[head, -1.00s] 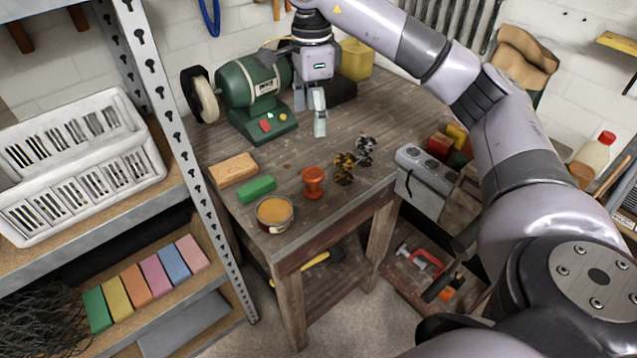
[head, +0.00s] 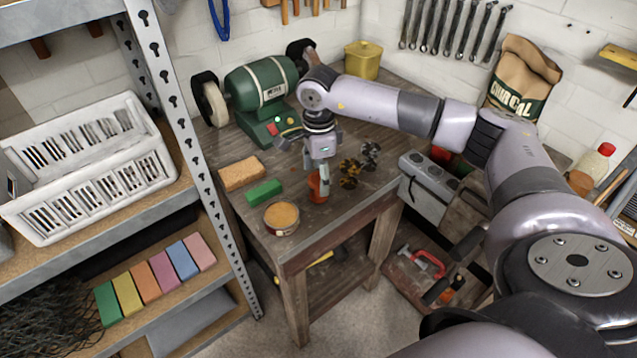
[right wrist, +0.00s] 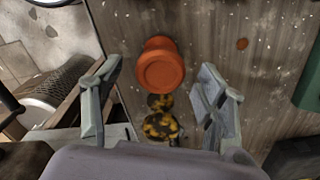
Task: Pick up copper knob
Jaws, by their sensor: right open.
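The copper knob (head: 314,188) is an orange-red, spool-shaped piece standing on the wooden workbench (head: 345,215), partly hidden behind my right gripper (head: 321,190) in the head view. In the right wrist view the copper knob (right wrist: 161,66) shows its round top, just beyond and between the two open fingers (right wrist: 160,72). The right gripper points down over it and is empty. I cannot tell whether the fingers touch it. My left gripper is not in view.
A yellow-and-black wheel-like piece (head: 349,173) and a grey one (head: 370,153) stand close right of the knob. A round tin (head: 281,217), green block (head: 263,192) and tan block (head: 241,173) lie to the left. A green bench grinder (head: 258,88) stands behind.

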